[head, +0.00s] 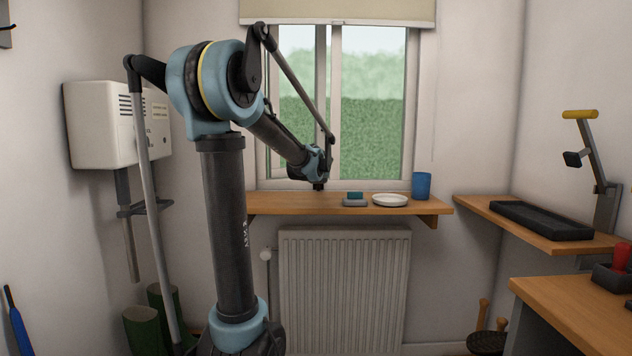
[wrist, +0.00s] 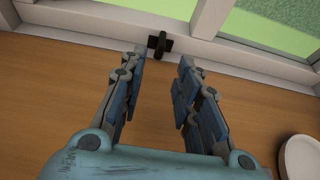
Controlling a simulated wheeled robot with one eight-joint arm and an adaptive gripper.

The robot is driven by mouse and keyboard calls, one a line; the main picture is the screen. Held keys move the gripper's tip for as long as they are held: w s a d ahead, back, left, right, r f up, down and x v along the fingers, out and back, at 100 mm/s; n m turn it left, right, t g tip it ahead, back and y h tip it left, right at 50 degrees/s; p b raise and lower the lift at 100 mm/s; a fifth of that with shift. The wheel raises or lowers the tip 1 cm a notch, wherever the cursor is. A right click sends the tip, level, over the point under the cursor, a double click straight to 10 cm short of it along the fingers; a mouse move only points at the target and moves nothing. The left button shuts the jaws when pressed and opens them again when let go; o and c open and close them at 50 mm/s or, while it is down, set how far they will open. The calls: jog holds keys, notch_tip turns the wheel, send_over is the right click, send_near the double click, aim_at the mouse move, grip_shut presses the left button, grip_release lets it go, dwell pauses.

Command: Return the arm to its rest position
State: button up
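My arm stands at the left middle of the head view, bent over towards the window. In the head view its end is above the wooden window shelf (head: 285,203). My gripper (wrist: 160,85) shows in the wrist view with its two blue-padded fingers apart and nothing between them. It is above the bare wood of the shelf (wrist: 45,90), with the window frame beyond the fingertips. In the head view the fingers are hidden or too small to make out.
A black tray (head: 540,220) lies on the right shelf near a yellow-handled lever (head: 580,115). A white wall box (head: 105,125) hangs left.

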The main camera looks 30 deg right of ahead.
jog(key=shift+a, duration=0.1)
dwell(0.4)
jog(key=s+a+r+m+t+h, duration=0.1)
jog(key=a+r+m+h, duration=0.1)
jog(key=a+r+m, duration=0.4)
jog(key=s+a+r+m+t+h, duration=0.1)
jog(key=s+a+r+m+h, duration=0.15)
jog(key=a+m, duration=0.6)
jog(key=s+a+f+m+g+y, duration=0.3)
jog(key=s+a+f+m+y, duration=0.1)
jog(key=s+a+f, duration=0.5)
jog(key=s+a+f+m+g+y, duration=0.4)
jog(key=s+a+f, duration=0.5)
jog(key=a+f, duration=0.5)
jog(key=s+a+f+m+g+y, duration=0.4)
jog(key=s+a+f+m, duration=0.2)
jog(key=s+a+f, duration=0.4)
notch_tip(320, 180, down, 3)
jog(key=shift+a+f+m, duration=0.15)
jog(key=shift+a+m, duration=0.2)
jog(key=shift+a, duration=0.55)
